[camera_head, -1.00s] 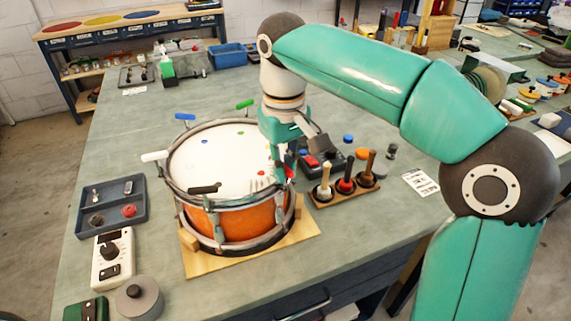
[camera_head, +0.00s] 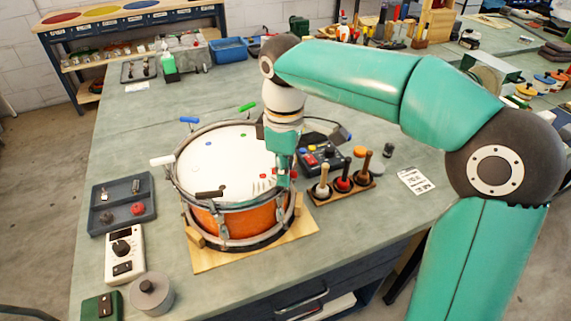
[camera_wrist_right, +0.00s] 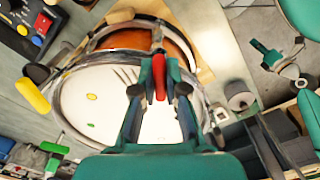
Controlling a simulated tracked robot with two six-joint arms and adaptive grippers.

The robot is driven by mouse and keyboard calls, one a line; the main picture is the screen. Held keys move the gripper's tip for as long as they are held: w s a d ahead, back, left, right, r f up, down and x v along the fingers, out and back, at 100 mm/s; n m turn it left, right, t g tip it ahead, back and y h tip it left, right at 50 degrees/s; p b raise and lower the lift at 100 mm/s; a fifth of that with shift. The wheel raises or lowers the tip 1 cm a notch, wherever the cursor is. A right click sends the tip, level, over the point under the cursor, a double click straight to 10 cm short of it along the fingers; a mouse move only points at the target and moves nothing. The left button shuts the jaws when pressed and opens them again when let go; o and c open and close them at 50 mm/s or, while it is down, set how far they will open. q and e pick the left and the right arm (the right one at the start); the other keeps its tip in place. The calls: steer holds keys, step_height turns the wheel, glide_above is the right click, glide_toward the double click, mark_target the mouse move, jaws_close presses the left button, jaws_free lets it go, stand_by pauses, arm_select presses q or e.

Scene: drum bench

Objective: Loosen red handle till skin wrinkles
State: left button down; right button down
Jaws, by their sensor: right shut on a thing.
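The orange drum (camera_head: 230,220) with a white skin (camera_head: 215,160) stands on a wooden board (camera_head: 210,262). My right gripper (camera_head: 284,180) is low at the drum's right rim. In the right wrist view, the fingers of my right gripper (camera_wrist_right: 158,80) are shut on the red handle (camera_wrist_right: 159,76), which sits between them at the rim. In the head view the red handle (camera_head: 293,174) is mostly hidden by the gripper. Several short lines show on the skin near it, also in the right wrist view (camera_wrist_right: 125,76). My left gripper is out of view.
Other rim handles are white (camera_head: 162,160), blue (camera_head: 188,120), green (camera_head: 247,107) and black (camera_head: 209,194). A rack of wooden-handled tools (camera_head: 345,190) and a button box (camera_head: 322,158) stand close right of the drum. A grey tray (camera_head: 122,205) lies left.

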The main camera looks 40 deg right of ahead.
steer(key=shift+n, duration=0.6)
steer(key=c, duration=1.2)
jaws_free()
step_height(320, 180, up, 12)
steer(key=shift+f, duration=0.1)
